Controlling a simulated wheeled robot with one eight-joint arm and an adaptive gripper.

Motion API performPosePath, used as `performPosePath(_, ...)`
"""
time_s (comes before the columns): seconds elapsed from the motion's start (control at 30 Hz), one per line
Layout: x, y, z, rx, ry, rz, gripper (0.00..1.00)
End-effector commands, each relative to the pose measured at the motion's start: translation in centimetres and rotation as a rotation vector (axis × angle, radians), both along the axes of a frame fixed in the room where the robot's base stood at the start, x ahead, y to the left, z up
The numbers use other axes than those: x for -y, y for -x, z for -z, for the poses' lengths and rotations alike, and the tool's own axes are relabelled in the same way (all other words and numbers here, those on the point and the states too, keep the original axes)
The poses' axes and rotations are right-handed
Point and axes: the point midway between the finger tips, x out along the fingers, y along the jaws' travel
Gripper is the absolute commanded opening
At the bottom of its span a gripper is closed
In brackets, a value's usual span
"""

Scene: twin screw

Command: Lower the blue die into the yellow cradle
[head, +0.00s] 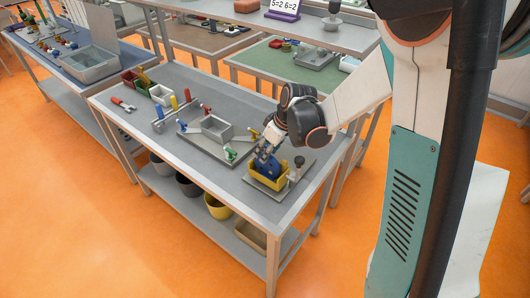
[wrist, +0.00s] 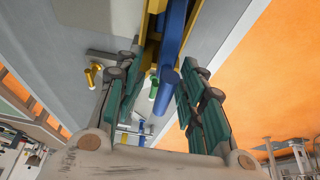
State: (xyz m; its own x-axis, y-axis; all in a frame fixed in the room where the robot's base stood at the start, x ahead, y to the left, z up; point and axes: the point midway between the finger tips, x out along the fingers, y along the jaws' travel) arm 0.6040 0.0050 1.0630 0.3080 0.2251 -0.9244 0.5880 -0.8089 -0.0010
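The blue die (head: 266,167) is at the yellow cradle (head: 269,183), near the front right corner of the grey bench. In the head view its lower part is hidden behind the cradle's front wall. My gripper (head: 265,154) is directly above it, pointing down. In the wrist view, the blue die (wrist: 173,35) and its round blue post lie between my two spread fingers (wrist: 162,75). A gap shows between the post and the left finger; the post is close to the right finger, and contact cannot be told. The yellow cradle (wrist: 151,52) shows beside the die.
A grey tray (head: 217,128) on a plate with green- and yellow-handled clamps is left of the cradle. A black-knobbed lever (head: 298,164) stands close to its right. Coloured bins (head: 161,95) and a red-handled tool (head: 123,104) are farther left. The bench's front left is clear.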

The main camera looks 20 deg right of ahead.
Motion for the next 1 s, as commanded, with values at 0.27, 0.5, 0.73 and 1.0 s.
performPosePath(0.27, 1.2, 1.6, -4.7, 0.0, 0.0, 0.001, 0.36)
performPosePath(0.5, 1.9, 2.7, -7.8, -0.001, 0.0, 0.001, 0.36)
performPosePath(0.73, 2.2, 3.1, -9.1, 0.0, 0.0, 0.0, 0.36)
performPosePath(1.0, 2.2, 3.1, -9.1, 0.0, 0.0, 0.0, 0.36)
